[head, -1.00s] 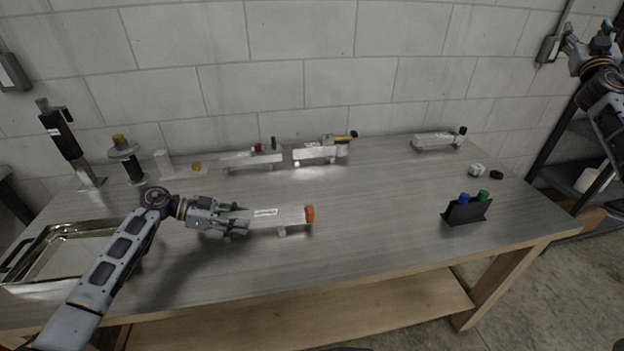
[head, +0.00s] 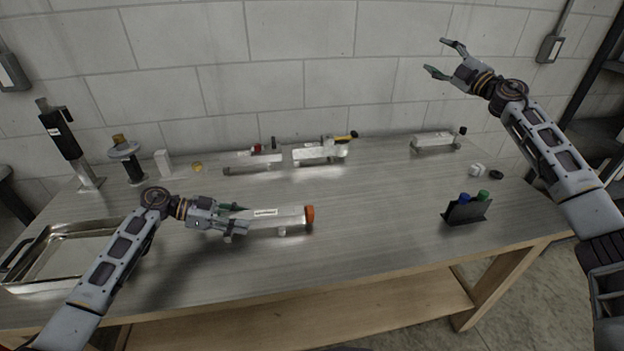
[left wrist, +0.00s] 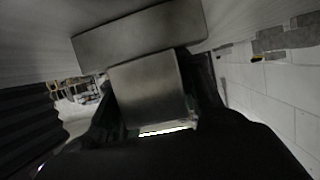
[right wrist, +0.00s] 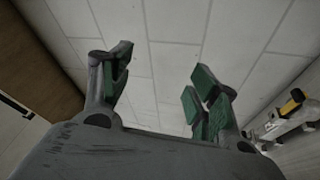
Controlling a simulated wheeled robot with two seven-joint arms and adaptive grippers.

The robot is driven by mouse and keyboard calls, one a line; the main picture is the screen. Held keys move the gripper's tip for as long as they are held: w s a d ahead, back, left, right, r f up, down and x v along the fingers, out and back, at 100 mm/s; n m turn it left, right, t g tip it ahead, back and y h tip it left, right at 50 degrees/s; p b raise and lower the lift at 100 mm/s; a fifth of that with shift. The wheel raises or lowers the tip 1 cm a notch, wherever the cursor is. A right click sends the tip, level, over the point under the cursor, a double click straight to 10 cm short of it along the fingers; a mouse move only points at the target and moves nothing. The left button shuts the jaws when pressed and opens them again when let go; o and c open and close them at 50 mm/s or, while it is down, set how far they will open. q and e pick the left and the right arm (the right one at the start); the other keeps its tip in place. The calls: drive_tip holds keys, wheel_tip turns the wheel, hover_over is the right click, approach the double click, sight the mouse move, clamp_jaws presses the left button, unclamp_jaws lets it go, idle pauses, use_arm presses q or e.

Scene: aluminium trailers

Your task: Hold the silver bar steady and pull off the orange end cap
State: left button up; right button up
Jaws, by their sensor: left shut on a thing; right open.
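The silver bar (head: 270,217) lies near the middle front of the workbench, propped on small supports, with a white label on it. The orange end cap (head: 309,214) sits on its right end. My left gripper (head: 240,218) is shut on the bar's left end; in the left wrist view the bar's grey end (left wrist: 148,92) shows between the fingers. My right gripper (head: 437,58) is open and empty, raised high above the back right of the bench, well away from the cap. Its green-padded fingers (right wrist: 160,85) are apart in the right wrist view, with the wall behind.
Other trailer-like bars (head: 320,152) stand along the back. A black holder (head: 467,211) with blue and green items is at the right, a metal tray (head: 70,252) at the left. The bench right of the orange cap is clear up to the black holder.

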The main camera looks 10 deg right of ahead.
drive_tip(key=a+f+n+g+y, duration=0.3)
drive_tip(key=a+n, duration=0.2)
drive_tip(key=a, duration=0.4)
drive_tip(key=a+f+n+g+y, duration=0.25)
drive_tip(key=a+n, duration=0.25)
drive_tip(key=a, duration=0.4)
drive_tip(key=n+g+h, duration=1.2)
drive_tip(key=n+g, duration=0.2)
drive_tip(key=n, duration=1.1)
hover_over(312, 209)
wheel_tip(312, 209, down, 21)
drive_tip(key=shift+r, duration=0.2)
drive_tip(key=shift+f+y, duration=0.2)
drive_tip(key=shift+y, duration=0.05)
drive_tip(key=shift+f, duration=5.8)
drive_tip(key=shift+c, duration=0.4)
